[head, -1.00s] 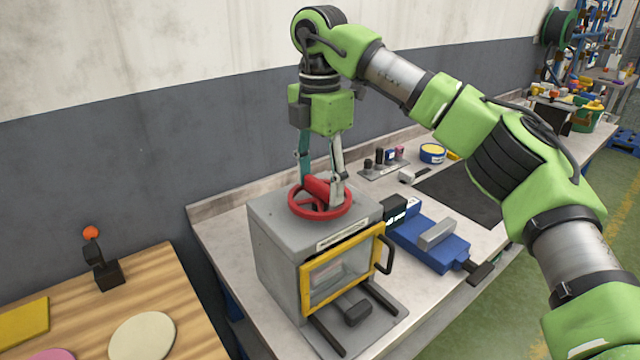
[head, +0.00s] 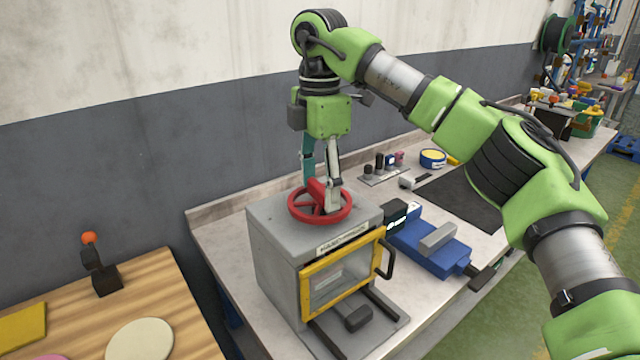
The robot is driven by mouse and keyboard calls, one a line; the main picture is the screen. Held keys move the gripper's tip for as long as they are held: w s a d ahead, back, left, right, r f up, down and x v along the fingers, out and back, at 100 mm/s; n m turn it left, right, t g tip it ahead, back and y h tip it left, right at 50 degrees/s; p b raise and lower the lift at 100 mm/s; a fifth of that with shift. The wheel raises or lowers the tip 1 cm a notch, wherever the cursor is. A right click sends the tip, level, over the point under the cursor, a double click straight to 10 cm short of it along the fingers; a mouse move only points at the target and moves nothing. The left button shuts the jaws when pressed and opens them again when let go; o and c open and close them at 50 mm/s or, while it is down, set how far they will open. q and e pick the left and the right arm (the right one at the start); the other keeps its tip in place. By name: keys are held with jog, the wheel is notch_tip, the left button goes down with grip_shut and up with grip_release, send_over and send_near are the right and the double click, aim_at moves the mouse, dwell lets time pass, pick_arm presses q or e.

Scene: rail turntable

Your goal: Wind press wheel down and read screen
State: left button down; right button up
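The red press wheel (head: 293,209) lies flat on top of the grey press box (head: 275,260), which has a yellow-framed clear door (head: 307,290) in front. My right gripper (head: 320,194) points straight down at the wheel, its two fingers on either side of the wheel's raised red bar; they look closed on it, though the far fingertip is partly hidden. A small dark screen (head: 397,219) with pale marks stands just right of the press; its text is too small to read. My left gripper is not in view.
A blue vise (head: 425,250) sits right of the press, with a dark mat (head: 460,195) behind it. Small items and a blue-yellow tape roll (head: 433,157) lie farther back. A wooden table (head: 150,290) with a small orange-knobbed lever (head: 95,262) is at left.

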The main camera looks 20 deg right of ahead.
aim_at(319, 186)
jog(key=shift+o, duration=0.9)
jog(key=shift+r, duration=0.1)
notch_tip(319, 186, up, 12)
